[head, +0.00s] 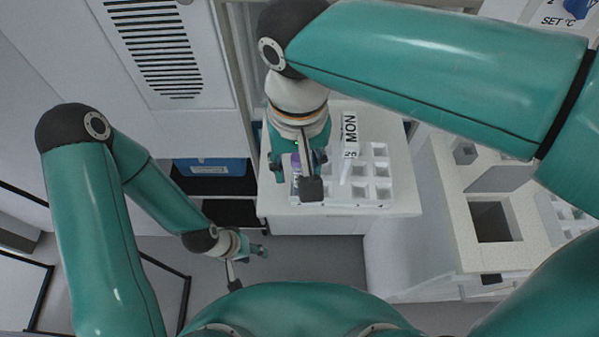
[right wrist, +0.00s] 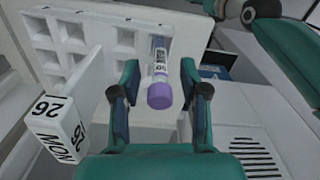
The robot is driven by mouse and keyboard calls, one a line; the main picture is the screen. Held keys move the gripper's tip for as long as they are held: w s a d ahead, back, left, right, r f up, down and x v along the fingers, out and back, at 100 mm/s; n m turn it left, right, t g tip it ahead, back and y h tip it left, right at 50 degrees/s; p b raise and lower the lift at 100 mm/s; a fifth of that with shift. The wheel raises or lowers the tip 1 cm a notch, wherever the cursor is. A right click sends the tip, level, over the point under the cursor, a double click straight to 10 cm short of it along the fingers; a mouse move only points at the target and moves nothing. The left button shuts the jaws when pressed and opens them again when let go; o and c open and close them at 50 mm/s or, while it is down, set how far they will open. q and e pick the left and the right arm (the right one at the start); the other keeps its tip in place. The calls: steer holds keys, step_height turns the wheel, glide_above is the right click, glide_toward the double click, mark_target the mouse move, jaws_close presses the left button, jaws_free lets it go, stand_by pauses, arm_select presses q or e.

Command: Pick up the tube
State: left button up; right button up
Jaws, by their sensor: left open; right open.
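The tube (right wrist: 161,72) has a purple cap and a clear, labelled body, and it stands at the edge of the white rack (right wrist: 98,39). Its cap points toward the wrist camera. My right gripper (right wrist: 158,66) is open, with one finger on each side of the tube and gaps showing between. In the head view the tube (head: 296,162) shows beside my right gripper (head: 305,163), which partly hides it and the rack (head: 375,198). My left gripper (head: 262,250) is open and empty, low and left of the table.
A white calendar block (head: 349,134) marked MON and 26 stands by the rack; it also shows at left in the right wrist view (right wrist: 55,128). A white bench (head: 455,215) with a square opening is at right. A blue bin (head: 212,168) sits left of the table.

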jaws_close()
steer(key=shift+r, duration=0.1)
step_height(320, 180, up, 20)
steer(key=p, duration=0.3)
steer(key=shift+p, duration=0.4)
